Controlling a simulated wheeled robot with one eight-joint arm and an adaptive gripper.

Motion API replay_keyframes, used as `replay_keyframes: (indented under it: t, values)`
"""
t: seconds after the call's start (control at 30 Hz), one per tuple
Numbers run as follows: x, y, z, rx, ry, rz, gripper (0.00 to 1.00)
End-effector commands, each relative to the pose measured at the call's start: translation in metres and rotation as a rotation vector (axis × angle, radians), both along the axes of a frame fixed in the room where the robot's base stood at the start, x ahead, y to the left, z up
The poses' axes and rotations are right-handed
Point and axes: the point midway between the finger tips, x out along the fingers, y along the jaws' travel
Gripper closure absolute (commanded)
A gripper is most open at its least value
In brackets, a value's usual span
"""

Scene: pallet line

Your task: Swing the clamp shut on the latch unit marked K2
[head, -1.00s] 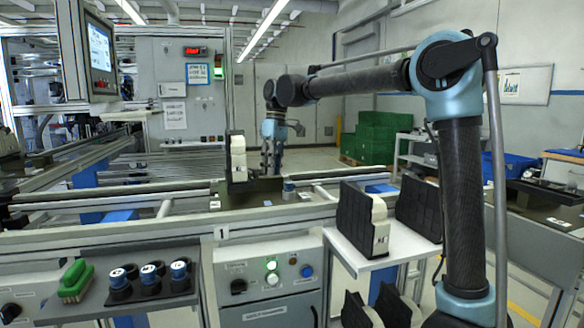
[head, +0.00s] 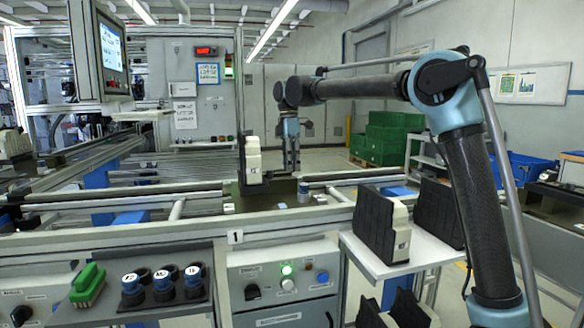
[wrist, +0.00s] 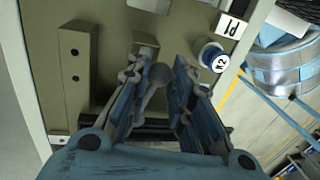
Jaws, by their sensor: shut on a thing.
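The round blue-rimmed cap marked K2 (wrist: 213,57) sits on the olive plate (wrist: 105,25) in the wrist view, right of my fingers and beside the P1 label. In the head view, a small blue-and-white cylinder (head: 303,191) stands right of my gripper (head: 290,172). In the wrist view, my gripper (wrist: 156,76) is shut on a grey round-ended handle (wrist: 158,76) that shows between its fingers. The handle's lower part is hidden by the fingers. I cannot tell the clamp's swing angle.
A black-and-white block (head: 253,160) stands left of my gripper. Similar blocks (head: 400,235) stand on a shelf at the right. Rails (head: 115,197) flank the work area.

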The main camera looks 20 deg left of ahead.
Motion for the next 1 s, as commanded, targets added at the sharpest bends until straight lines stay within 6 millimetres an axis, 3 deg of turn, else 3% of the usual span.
replay_keyframes:
  t: [0.33, 0.9, 0.93, 1.0]
  values:
    - [0.0087, 0.007, 0.0, 0.0, 0.0, 0.151, 1.0]
    - [0.0104, 0.0085, 0.0001, 0.0, 0.0, 0.181, 1.0]
    - [0.0104, 0.0085, 0.0001, 0.0, 0.0, 0.181, 0.78]
    - [0.0104, 0.0084, 0.0001, 0.0, 0.0, 0.181, 0.62]
